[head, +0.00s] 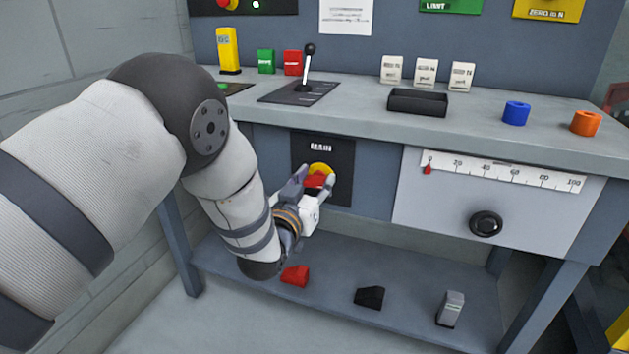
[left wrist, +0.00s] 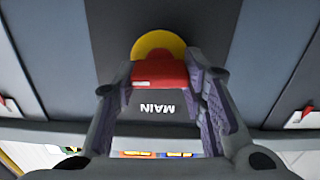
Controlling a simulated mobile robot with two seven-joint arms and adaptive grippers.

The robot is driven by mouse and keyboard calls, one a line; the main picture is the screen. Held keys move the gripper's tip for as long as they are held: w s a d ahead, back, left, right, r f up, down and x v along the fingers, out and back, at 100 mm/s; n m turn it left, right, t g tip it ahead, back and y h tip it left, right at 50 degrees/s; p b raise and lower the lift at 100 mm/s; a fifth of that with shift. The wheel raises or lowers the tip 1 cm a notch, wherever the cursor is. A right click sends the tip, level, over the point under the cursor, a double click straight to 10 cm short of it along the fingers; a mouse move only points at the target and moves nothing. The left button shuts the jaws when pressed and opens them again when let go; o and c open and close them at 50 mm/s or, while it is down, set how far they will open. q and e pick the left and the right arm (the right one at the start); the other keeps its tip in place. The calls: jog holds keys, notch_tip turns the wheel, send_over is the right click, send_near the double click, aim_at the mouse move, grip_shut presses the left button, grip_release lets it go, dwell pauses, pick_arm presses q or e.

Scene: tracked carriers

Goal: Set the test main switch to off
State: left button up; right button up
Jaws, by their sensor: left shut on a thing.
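The main switch is a red handle (head: 318,180) on a yellow disc (head: 322,169), set on a black panel (head: 341,160) marked MAIN on the front of the bench. My left gripper (head: 313,184) is at the switch, its two fingers on either side of the red handle and shut on it. In the left wrist view the red handle (left wrist: 159,73) lies between the fingertips, with the yellow disc (left wrist: 157,44) behind it. The fingers hide part of the handle, and I cannot read any on or off mark. My right gripper is not in view.
A slider scale with a black knob (head: 486,223) is right of the panel. A lever (head: 308,62), a black tray (head: 418,103), a blue ring (head: 516,113) and an orange ring (head: 586,123) are on the bench top. A red block (head: 295,275) lies on the lower shelf.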

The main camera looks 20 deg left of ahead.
pick_arm(q)
jog(key=n+p, duration=0.2)
jog(key=n, duration=0.2)
jog(key=shift+a, duration=0.1)
jog(key=n, duration=0.2)
jog(key=shift+n+p, duration=0.4)
jog(key=n, duration=0.2)
jog(key=shift+f+n, duration=0.15)
jog(key=shift+n, duration=0.25)
jog(key=n, duration=0.3)
jog(key=shift+a+f, duration=0.1)
jog(key=shift+f, duration=0.05)
jog(key=shift+n+b, duration=0.35)
jog(key=shift+n, duration=1.95)
jog(key=o, duration=1.2)
jog(key=shift+c, duration=0.2)
